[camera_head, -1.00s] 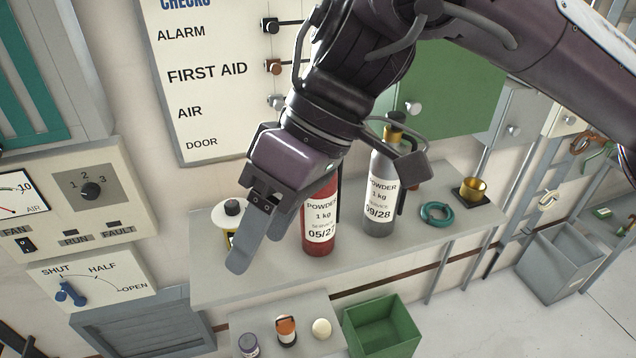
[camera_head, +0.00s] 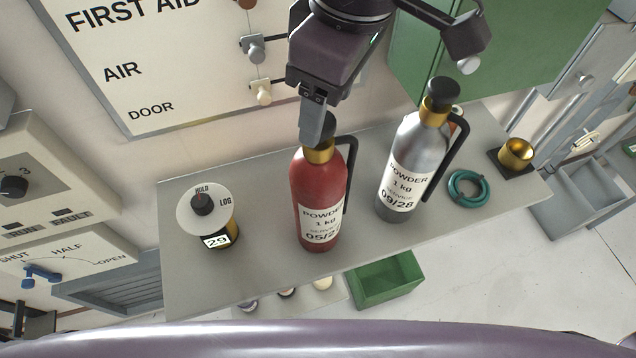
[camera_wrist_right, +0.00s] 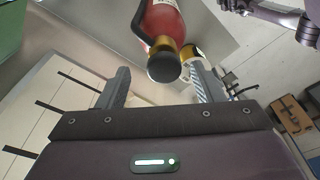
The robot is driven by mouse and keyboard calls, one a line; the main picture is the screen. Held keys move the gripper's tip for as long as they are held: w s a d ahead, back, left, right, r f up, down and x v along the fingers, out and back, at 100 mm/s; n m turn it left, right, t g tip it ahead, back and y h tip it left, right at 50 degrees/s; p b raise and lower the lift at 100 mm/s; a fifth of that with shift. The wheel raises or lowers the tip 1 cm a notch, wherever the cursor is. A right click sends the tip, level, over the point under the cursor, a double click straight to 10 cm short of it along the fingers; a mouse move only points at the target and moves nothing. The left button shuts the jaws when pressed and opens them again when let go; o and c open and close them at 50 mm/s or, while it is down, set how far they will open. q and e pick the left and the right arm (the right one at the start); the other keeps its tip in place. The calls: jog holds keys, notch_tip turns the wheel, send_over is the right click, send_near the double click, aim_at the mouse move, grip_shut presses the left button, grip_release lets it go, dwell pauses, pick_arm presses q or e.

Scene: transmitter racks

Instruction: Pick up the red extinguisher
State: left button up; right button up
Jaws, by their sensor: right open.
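The red extinguisher (camera_head: 320,196) stands upright on the grey shelf (camera_head: 270,262), with a brass collar, black cap, black side handle and a label reading POWDER 1 kg. My right gripper (camera_head: 313,128) is at the extinguisher's top in the head view, one finger overlapping the cap. In the right wrist view my right gripper (camera_wrist_right: 162,88) is open, and the red extinguisher (camera_wrist_right: 165,28) shows beyond the fingers with its black cap between their lines. Whether a finger touches it I cannot tell. My left gripper is not in the head view; a dark arm (camera_wrist_right: 275,18) shows in the wrist view.
A silver extinguisher (camera_head: 408,165) stands close on the right. A gauge-like item with a white disc (camera_head: 205,212) stands on the left. A teal ring (camera_head: 468,190) and brass cup (camera_head: 515,154) lie further right. A green bin (camera_head: 388,282) is below the shelf.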

jog(key=shift+a+f, duration=0.1)
jog(key=shift+f, duration=0.35)
jog(key=shift+s+a+f+p, duration=0.1)
jog(key=shift+a+f+p, duration=0.05)
jog(key=shift+f+p, duration=0.3)
jog(key=f+p, duration=0.2)
jog(key=f, duration=0.1)
jog(key=shift+w+a+f, duration=0.15)
jog(key=shift+w+a, duration=0.05)
jog(key=shift+a, duration=0.2)
jog(key=shift+f, duration=0.6)
grip_shut()
jog(key=shift+w+a+r, duration=0.1)
jog(key=shift+w+r, duration=0.1)
